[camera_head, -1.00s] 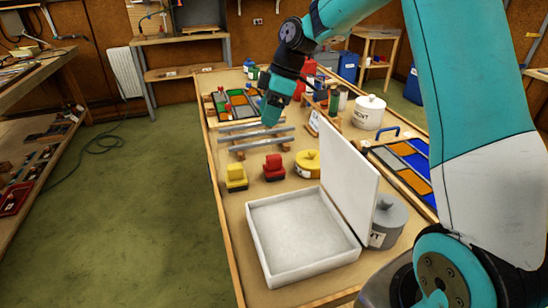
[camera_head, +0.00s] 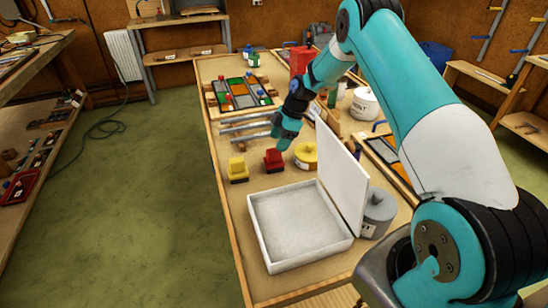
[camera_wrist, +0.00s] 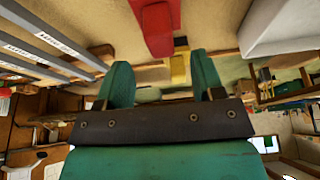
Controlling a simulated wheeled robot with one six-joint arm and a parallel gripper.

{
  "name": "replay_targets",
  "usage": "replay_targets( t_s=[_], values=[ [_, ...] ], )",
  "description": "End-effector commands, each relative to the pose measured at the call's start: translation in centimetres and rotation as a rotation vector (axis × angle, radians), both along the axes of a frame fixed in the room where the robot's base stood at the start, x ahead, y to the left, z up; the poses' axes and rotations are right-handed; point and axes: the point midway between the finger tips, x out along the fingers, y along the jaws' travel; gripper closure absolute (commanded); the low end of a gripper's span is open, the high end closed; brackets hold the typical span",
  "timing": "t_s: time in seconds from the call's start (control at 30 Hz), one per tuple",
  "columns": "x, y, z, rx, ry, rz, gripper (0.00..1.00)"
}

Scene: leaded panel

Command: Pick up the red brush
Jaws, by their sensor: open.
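The red brush (camera_head: 273,161) stands on the long workbench, between a yellow brush (camera_head: 237,170) and a round yellow tin (camera_head: 306,155). My gripper (camera_head: 283,141) is just behind and above the red brush, apart from it as far as I can tell. In the wrist view, my gripper (camera_wrist: 162,75) shows two teal fingers spread apart with nothing held. The red brush (camera_wrist: 156,26) lies beyond the fingertips at the top, and the yellow brush (camera_wrist: 180,67) shows behind it.
A white open box (camera_head: 298,226) with a raised lid (camera_head: 341,177) stands in front of the brushes. Grey metal bars (camera_head: 245,128) lie behind them. A grey tin (camera_head: 378,210) sits right of the lid.

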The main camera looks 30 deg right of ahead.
Motion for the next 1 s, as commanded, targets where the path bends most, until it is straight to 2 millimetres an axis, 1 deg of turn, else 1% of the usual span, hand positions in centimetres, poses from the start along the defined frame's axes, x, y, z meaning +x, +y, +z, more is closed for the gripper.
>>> replay_targets(
  t_s=[0.17,0.4,0.47,0.57,0.73,0.77,0.8,0.97,1.0],
  values=[
    [0.1,0.4,-0.9,0.000,0.001,0.000,0.38],
    [0.3,1.5,-4.1,0.000,0.001,0.001,0.38],
    [0.3,1.7,-4.7,0.000,0.001,0.000,0.38],
    [0.4,1.8,-5.2,0.000,-0.002,-0.001,0.38],
    [0.4,1.8,-5.3,0.000,-0.002,-0.001,0.38],
    [0.4,1.8,-5.3,0.000,-0.002,-0.001,0.41],
    [0.4,1.8,-5.3,0.000,-0.002,-0.001,0.50],
    [0.4,1.8,-5.3,0.000,-0.001,0.000,0.87],
    [0.4,1.8,-5.2,0.000,-0.001,0.000,0.96]
  ],
)
